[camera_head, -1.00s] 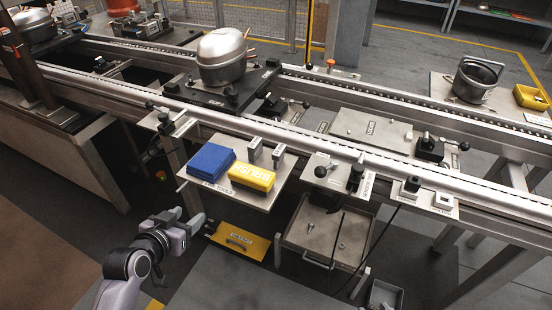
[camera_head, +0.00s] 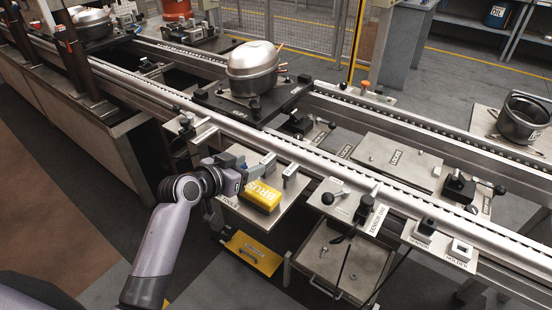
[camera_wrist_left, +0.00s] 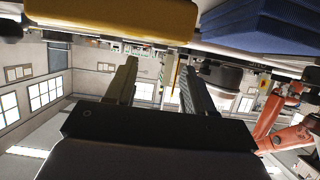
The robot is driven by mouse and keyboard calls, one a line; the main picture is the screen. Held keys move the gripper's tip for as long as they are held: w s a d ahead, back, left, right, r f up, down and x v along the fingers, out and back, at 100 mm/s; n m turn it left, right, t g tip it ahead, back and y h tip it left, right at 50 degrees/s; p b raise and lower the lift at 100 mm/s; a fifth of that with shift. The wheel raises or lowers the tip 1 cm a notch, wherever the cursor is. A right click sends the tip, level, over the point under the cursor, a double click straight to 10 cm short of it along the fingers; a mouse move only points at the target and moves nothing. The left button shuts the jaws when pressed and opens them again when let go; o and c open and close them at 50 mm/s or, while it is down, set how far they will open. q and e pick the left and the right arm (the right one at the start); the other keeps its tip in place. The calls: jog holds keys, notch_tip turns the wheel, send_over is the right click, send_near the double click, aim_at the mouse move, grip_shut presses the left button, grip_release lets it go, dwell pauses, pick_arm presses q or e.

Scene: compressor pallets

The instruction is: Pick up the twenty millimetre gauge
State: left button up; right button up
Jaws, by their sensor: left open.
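Two small grey upright blocks stand at the back of the tool shelf (camera_head: 285,208), a left one (camera_head: 268,162) and a right one (camera_head: 290,174). They look like gauges, but I cannot read which is the twenty millimetre one. My left gripper (camera_head: 246,167) is over the left part of the shelf, with its fingers pointing toward the left block. In the left wrist view its two fingers (camera_wrist_left: 157,88) are apart with nothing clearly held. Whether they touch the block is unclear. My right gripper is out of view.
A yellow block marked BRUSH (camera_head: 262,196) lies at the shelf's front; it also shows in the wrist view (camera_wrist_left: 100,20). The conveyor rail (camera_head: 330,163) runs behind the shelf.

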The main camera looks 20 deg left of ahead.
aim_at(266, 160)
pick_arm(q)
jog(key=shift+x, duration=3.65)
jog(key=shift+s, duration=0.1)
grip_shut()
